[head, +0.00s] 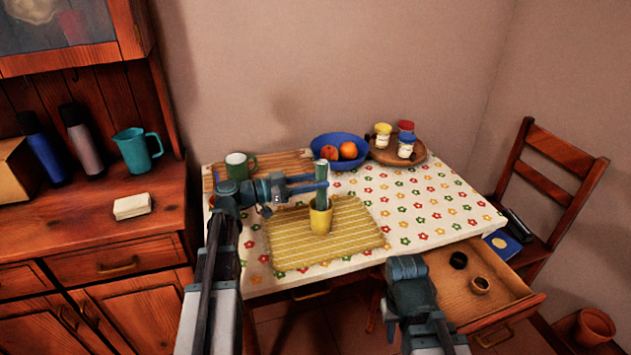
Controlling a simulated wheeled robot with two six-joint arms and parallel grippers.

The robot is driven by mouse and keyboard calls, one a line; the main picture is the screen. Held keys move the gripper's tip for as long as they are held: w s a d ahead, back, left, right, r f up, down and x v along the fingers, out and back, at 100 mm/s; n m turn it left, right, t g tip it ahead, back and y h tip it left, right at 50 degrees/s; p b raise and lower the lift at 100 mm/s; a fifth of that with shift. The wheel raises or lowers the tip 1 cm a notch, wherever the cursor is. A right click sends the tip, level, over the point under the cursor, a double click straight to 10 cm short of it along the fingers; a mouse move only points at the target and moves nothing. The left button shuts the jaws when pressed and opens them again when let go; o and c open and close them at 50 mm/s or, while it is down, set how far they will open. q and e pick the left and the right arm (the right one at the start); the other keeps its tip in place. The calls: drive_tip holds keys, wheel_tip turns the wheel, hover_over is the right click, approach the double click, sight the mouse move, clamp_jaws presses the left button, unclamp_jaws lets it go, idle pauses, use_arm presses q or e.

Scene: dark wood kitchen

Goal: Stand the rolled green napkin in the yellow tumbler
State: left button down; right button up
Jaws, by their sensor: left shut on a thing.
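The yellow tumbler (320,222) stands upright on a yellow striped mat (287,244) on the table. The rolled green napkin (322,174) is upright, with its lower end inside the tumbler's mouth and its upper part rising above the rim. My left gripper (318,186) reaches in from the left and is shut on the napkin above the tumbler. Whether the napkin touches the tumbler's bottom is hidden. My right gripper (406,270) is at the table's front edge, left of the open drawer; its fingertips cannot be made out clearly.
A green mug (238,167) stands on a wooden board behind my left gripper. A blue bowl (334,151) with fruit and a round tray (419,158) with jars stand at the back. An open drawer (505,297) juts out at front right. The table's right side is clear.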

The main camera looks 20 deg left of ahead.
use_arm(q)
wheel_tip(320, 180, down, 3)
drive_tip(key=b, duration=0.2)
drive_tip(key=shift+f+b, duration=0.15)
drive_tip(key=shift+b, duration=0.25)
drive_tip(key=shift+c, duration=2.1)
unclamp_jaws()
drive_tip(key=v, duration=1.3)
drive_tip(key=shift+s+a, duration=0.25)
drive_tip(key=shift+a, duration=0.05)
